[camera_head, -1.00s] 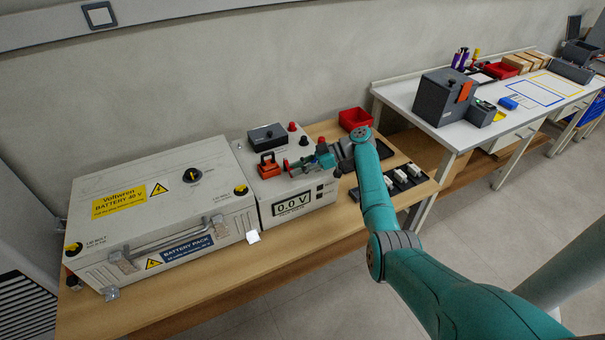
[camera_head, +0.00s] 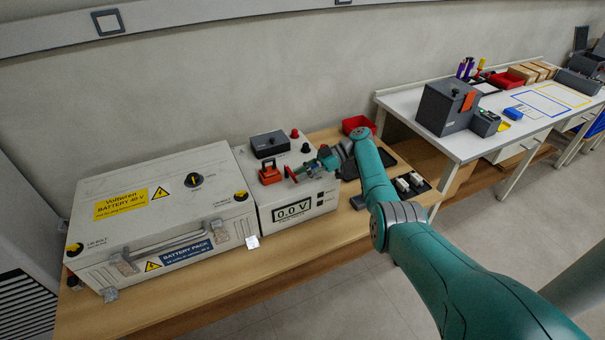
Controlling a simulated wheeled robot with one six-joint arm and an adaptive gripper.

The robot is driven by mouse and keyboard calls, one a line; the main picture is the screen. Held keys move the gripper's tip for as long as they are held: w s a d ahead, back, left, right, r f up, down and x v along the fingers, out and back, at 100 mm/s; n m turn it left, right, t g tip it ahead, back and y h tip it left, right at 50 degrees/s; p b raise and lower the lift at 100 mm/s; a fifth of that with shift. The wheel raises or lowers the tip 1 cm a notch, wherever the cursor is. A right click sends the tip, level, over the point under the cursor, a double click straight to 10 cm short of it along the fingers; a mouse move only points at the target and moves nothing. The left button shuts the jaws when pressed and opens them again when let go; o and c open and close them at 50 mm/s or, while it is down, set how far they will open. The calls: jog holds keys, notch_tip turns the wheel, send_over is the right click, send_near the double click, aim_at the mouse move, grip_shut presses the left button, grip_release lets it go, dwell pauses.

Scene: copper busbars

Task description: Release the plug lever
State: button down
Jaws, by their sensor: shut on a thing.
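The white tester box (camera_head: 324,200) stands on the wooden bench, with a display reading 0.0 V. An orange-red plug with a raised handle (camera_head: 269,174) sits on its top, towards the left. My gripper (camera_head: 300,171) reaches in from the right, low over the box top, with its fingertips pointing left, just right of the orange plug. It is shut on a small red part (camera_head: 290,174) at its fingertips. That part is too small to tell whether it is the plug lever. A gap shows between it and the orange plug.
A black-lidded block (camera_head: 270,143) and red and black knobs (camera_head: 294,133) stand behind on the box top. The large battery pack (camera_head: 160,212) adjoins on the left. A red bin (camera_head: 356,124) and a dark tray (camera_head: 425,193) lie to the right.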

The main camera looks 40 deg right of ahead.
jog(key=shift+s+f, duration=0.1)
jog(key=shift+f, duration=0.1)
jog(key=c, duration=1.1)
grip_release()
jog(key=shift+o, duration=0.2)
jog(key=shift+r, duration=0.1)
jog(key=shift+d, duration=0.1)
jog(key=shift+d+r, duration=0.1)
jog(key=shift+d, duration=0.05)
jog(key=v, duration=1.1)
jog(key=shift+d, duration=0.2)
jog(key=shift+s+r, duration=0.15)
